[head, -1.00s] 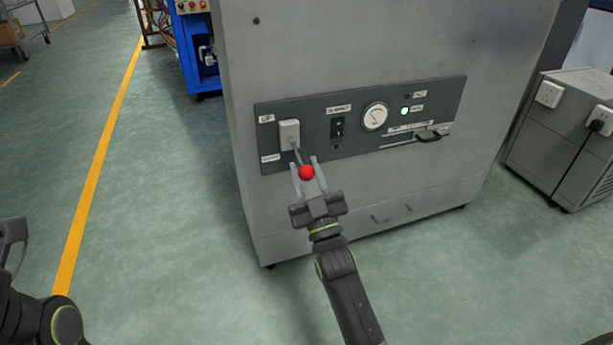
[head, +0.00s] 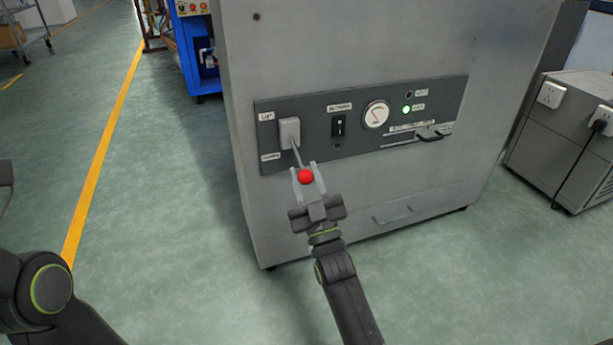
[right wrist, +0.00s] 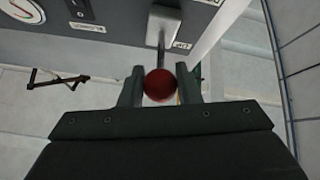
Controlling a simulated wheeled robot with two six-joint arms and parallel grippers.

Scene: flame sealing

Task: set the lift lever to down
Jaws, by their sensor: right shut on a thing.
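The lift lever is a metal rod with a red ball knob (head: 306,176), coming out of a light grey housing (head: 289,132) at the left of the machine's control panel. The rod slants outward and down toward the knob. My right gripper (head: 308,183) is shut on the red knob, with one finger on each side. The right wrist view shows the knob (right wrist: 160,85) between the fingertips. My left gripper (head: 5,185) is only partly visible at the left edge; its jaws cannot be made out.
The panel (head: 375,150) also holds a black switch (head: 339,126), a round gauge (head: 376,114), a lit green lamp (head: 406,109) and a dark handle (head: 432,135). A grey cabinet (head: 565,140) stands at the right. Open floor lies to the left.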

